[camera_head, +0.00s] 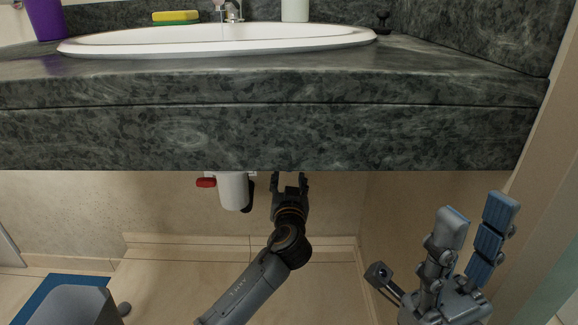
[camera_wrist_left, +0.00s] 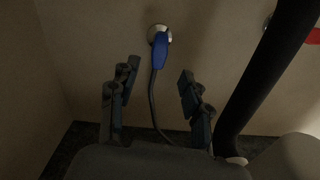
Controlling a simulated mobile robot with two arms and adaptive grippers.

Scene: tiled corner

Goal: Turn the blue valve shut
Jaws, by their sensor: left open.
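The blue valve (camera_wrist_left: 161,50) shows in the left wrist view as a blue lever on a round metal fitting at the wall, with a thin dark hose running from it. In the head view the valve is not visible. My left gripper (camera_head: 290,180) is under the front edge of the counter, its tips partly hidden by it. In the left wrist view my left gripper (camera_wrist_left: 158,72) is open, with fingers on both sides of the hose and the lever just beyond the tips. Nothing is held. My right gripper (camera_head: 450,245) is open and empty at the lower right.
The dark stone counter (camera_head: 260,135) with a white sink (camera_head: 220,42) hangs over my left gripper. A white drain trap (camera_head: 233,190) and a red handle (camera_head: 206,182) are to its left. A grey bin (camera_head: 75,305) stands at the lower left. A side wall is on the right.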

